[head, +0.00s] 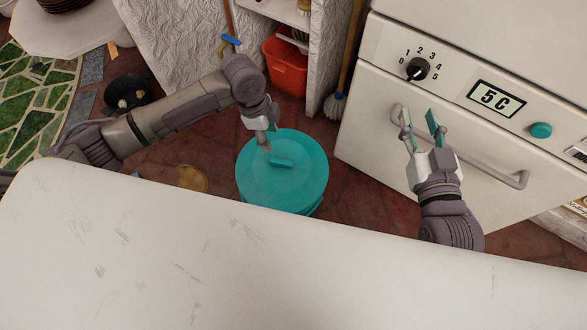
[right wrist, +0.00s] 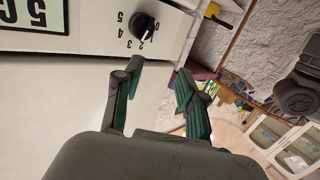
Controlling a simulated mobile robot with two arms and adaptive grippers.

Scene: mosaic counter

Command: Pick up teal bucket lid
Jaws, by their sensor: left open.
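The teal bucket lid (head: 305,178) is round and sits on top of the teal bucket (head: 315,209) on the floor. A small raised handle (head: 281,163) shows on the lid. My left gripper (head: 266,142) is over the lid's upper left part, beside the handle. It is open and holds nothing that I can see; whether it touches the lid I cannot tell. My right gripper (head: 420,121) is open and empty in front of the white appliance's door handle; its fingers also show apart in the right wrist view (right wrist: 160,85).
The white appliance (head: 370,120) with a knob and bar handle (head: 490,168) stands at the right. A red bin (head: 288,70), shelf and broom (head: 335,104) are behind the bucket. A white surface (head: 250,260) fills the foreground. A dark bowl (head: 127,92) is at the left.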

